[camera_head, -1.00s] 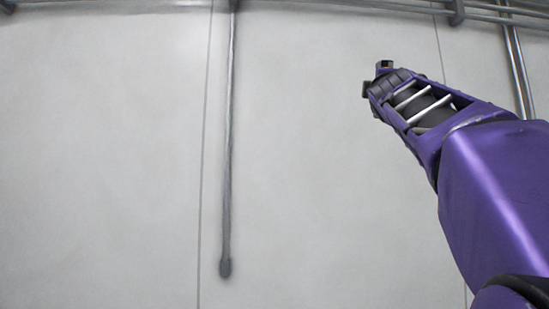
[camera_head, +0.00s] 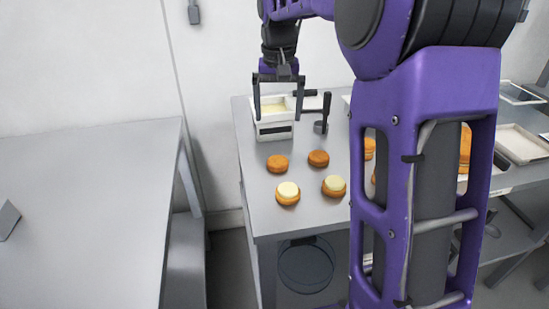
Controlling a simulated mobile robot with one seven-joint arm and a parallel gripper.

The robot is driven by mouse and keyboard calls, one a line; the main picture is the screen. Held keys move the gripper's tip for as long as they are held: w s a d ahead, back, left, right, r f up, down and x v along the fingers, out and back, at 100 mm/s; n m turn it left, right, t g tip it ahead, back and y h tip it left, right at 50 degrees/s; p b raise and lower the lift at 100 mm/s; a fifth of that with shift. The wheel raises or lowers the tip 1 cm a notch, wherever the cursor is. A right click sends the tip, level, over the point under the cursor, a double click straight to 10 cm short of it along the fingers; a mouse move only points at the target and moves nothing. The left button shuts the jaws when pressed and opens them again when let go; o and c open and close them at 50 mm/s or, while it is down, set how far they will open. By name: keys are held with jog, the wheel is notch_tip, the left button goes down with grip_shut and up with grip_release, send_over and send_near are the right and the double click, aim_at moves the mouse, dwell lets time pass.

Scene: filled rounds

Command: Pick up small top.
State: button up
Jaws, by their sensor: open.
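Two plain orange-brown rounds lie on the grey table, one at the left (camera_head: 277,163) and one to its right (camera_head: 318,158). They look like tops, but I cannot tell which one is the small top. In front of them are two rounds with pale filling on them, a left one (camera_head: 287,195) and a right one (camera_head: 334,187). My gripper (camera_head: 278,116) is open, pointing down, with its fingers at the white container behind the rounds. It holds nothing I can see. More orange rounds (camera_head: 369,148) are partly hidden behind my arm.
The white container (camera_head: 274,133) holds pale filling. A dark cup with an upright handle (camera_head: 321,127) stands to its right. Trays (camera_head: 520,145) lie at the far right.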

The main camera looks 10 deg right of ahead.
jog(key=b, duration=0.2)
send_over(277, 160)
jog(key=s, duration=0.2)
jog(key=f, duration=1)
jog(key=shift+w+a+f, duration=0.1)
jog(key=shift+w, duration=0.1)
jog(key=shift+w+f+b, duration=0.15)
jog(key=shift+w+f, duration=0.05)
jog(key=shift+f, duration=0.75)
jog(key=shift+w+f+b, duration=0.1)
jog(key=shift+w+f, duration=0.15)
jog(key=shift+f, duration=0.75)
jog(key=shift+w+f+b, duration=0.15)
jog(key=shift+w+f, duration=0.05)
jog(key=shift+f, duration=0.75)
jog(key=shift+c, duration=0.2)
jog(key=c, duration=0.7)
